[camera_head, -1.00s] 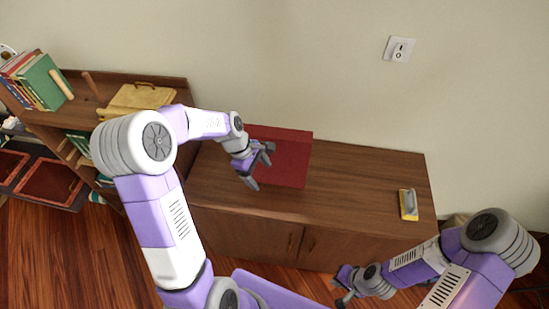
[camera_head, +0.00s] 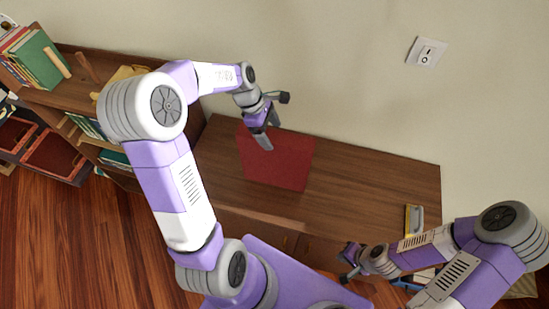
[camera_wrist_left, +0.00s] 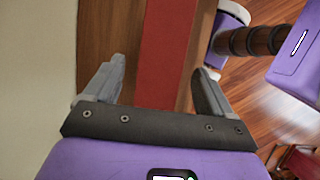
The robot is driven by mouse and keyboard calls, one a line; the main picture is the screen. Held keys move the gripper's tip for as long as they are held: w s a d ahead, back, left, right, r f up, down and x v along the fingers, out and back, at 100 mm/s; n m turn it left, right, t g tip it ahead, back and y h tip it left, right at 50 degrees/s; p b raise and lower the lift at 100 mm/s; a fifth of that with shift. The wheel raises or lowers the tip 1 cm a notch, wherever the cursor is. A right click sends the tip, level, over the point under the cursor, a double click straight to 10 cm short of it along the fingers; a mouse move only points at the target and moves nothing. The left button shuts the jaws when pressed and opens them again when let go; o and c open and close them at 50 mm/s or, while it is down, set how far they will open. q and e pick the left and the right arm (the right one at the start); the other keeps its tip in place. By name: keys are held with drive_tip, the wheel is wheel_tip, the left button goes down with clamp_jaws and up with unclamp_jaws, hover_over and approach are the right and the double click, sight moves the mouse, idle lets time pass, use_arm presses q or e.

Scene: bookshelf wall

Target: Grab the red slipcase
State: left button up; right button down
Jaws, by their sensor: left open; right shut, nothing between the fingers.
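The red slipcase (camera_head: 282,168) is on the brown wooden cabinet top, left of its middle. My left gripper (camera_head: 277,121) is open and empty at the slipcase's back edge. One finger overlaps the red face in the head view; the other points towards the wall. In the left wrist view a long red face of the slipcase (camera_wrist_left: 165,55) runs between the open fingers (camera_wrist_left: 162,72). I cannot tell whether they touch it. My right gripper (camera_head: 347,263) is shut and empty in front of the cabinet's right part.
The cabinet top (camera_head: 370,180) is clear right of the slipcase, up to a yellow-and-grey object (camera_head: 413,218) partly behind my right arm. A bookshelf with a green book (camera_head: 40,62) stands at left. The wall with a switch (camera_head: 426,52) closes the back.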

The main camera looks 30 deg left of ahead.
use_arm(q)
drive_tip(key=shift+x, duration=2.4)
drive_tip(key=shift+a+f, duration=0.1)
drive_tip(key=shift+f, duration=0.2)
clamp_jaws()
drive_tip(key=shift+r, duration=0.15)
